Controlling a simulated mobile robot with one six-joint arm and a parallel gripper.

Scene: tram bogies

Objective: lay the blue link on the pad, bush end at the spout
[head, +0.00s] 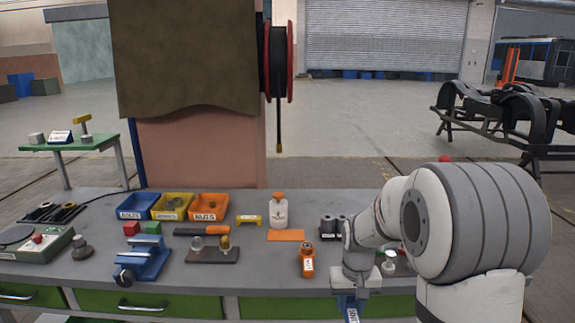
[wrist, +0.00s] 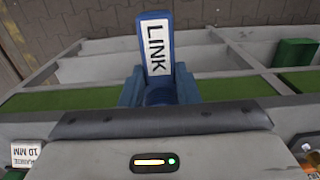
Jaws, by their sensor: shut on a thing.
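My gripper (head: 350,296) is low at the bench's front edge, shut on the blue link (head: 352,313). In the wrist view the link (wrist: 155,45) carries a white LINK label and points away from the jaws (wrist: 159,93). Its near end is partly hidden between the jaws, and I cannot tell which end has the bush. A flat orange pad (head: 286,235) lies bare on the bench, left of and behind my gripper. A white bottle (head: 278,212) with an orange top stands just behind the pad; its spout is too small to make out.
An orange labelled block (head: 307,260) stands between the pad and my gripper. A brown board (head: 213,256) with knobs and a blue vise (head: 143,260) are farther left. Dark cylinders (head: 328,225) stand right of the pad. Bins (head: 209,207) line the back.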

